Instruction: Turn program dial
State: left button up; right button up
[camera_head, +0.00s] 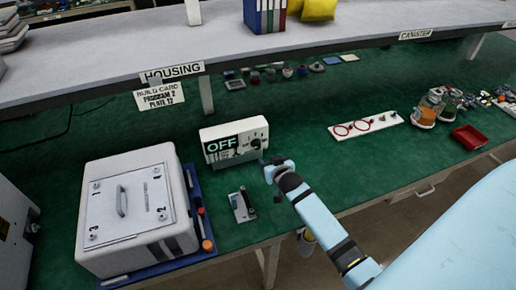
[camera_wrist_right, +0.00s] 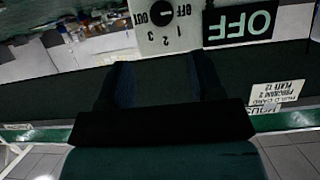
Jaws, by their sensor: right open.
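The white control box (camera_head: 234,141) stands on the green bench with a display reading OFF. Its black program dial (camera_head: 256,143) is on the right of its front face. In the right wrist view the box appears upside down, with the dial (camera_wrist_right: 161,13) at the top edge, marks OUT, OFF, 1, 2 and 3 around it, and the OFF display (camera_wrist_right: 241,22) beside it. My right gripper (camera_head: 268,163) is just in front of and below the dial, apart from it. Its fingers (camera_wrist_right: 163,70) are open with nothing between them. My left gripper is not in view.
A build card (camera_head: 160,97) reading program 2, plate 12 hangs from the shelf. A large white lidded unit (camera_head: 126,210) stands left of the box. A small lever device (camera_head: 242,205) sits in front of it. A white board with red rings (camera_head: 365,126) lies right.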

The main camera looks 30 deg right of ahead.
aim_at(258, 147)
jog(key=x, duration=1.3)
jog(key=shift+w+p, duration=0.15)
jog(key=shift+p, duration=0.15)
jog(key=shift+r, duration=0.1)
jog(key=c, duration=0.9)
